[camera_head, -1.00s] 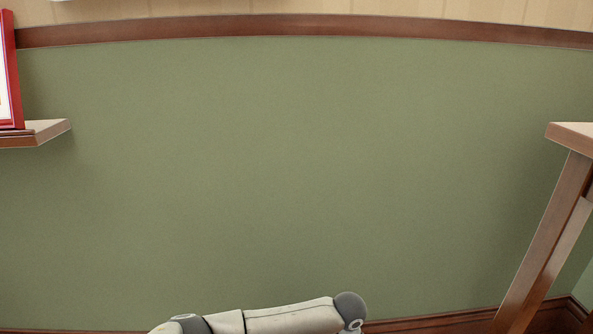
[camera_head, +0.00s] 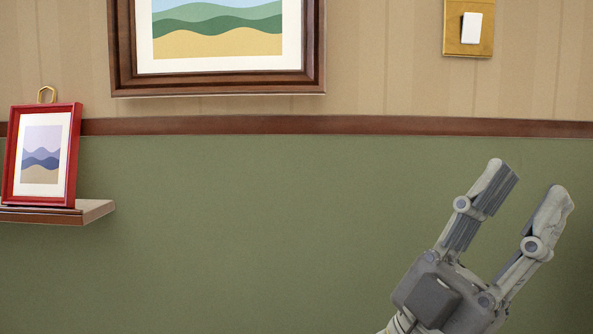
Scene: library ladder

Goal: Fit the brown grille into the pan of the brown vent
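A red-framed picture (camera_head: 41,155) stands on a small wooden shelf (camera_head: 95,211) at the left. A large dark-framed picture (camera_head: 218,88) hangs on the upper wall. A brass switch plate (camera_head: 468,48) is at the upper right. The wall's middle is clear.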

